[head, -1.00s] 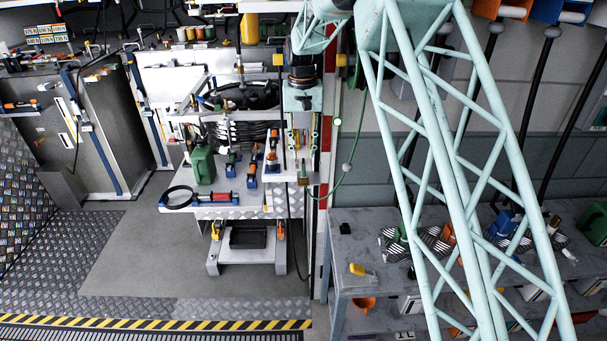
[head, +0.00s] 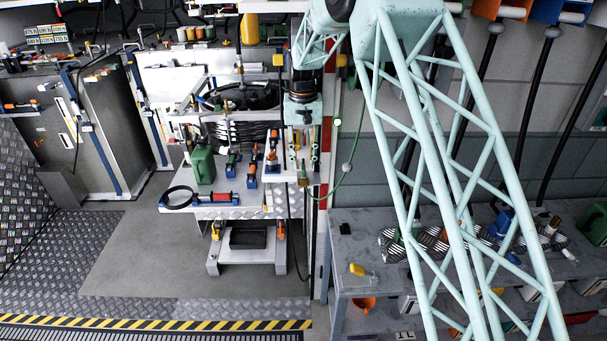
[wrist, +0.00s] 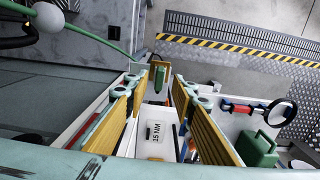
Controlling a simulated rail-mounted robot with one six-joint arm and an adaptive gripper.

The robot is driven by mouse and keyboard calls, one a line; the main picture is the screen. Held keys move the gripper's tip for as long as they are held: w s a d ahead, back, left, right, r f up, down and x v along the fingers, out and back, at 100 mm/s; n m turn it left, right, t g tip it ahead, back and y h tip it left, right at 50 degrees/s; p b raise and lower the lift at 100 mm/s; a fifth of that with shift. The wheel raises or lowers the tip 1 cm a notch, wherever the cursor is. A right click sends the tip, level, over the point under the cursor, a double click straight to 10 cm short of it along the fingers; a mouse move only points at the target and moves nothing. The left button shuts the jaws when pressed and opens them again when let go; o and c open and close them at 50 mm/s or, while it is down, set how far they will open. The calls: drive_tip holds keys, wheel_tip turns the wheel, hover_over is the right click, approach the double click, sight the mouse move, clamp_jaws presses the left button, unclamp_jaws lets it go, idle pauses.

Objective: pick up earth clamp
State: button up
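The earth clamp (head: 303,174) is a small green and brass piece on the end of a thin green cable (head: 346,168). It hangs by the front right edge of the white workbench. In the wrist view the clamp (wrist: 159,77) shows upright near the far ends of the fingers, in the gap between them. My gripper (head: 302,160) points down over it. In the wrist view its two yellow-padded fingers (wrist: 153,88) stand wide apart on either side. Neither pad appears to touch the clamp.
A green can (head: 203,165) and a black ring tool (head: 180,197) are on the bench (head: 225,212). A grey table (head: 350,230) stands to the right. Floor at front left is clear.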

sight(304, 167)
drive_tip(key=shift+f, duration=1.75)
drive_tip(key=shift+c, duration=0.7)
clamp_jaws()
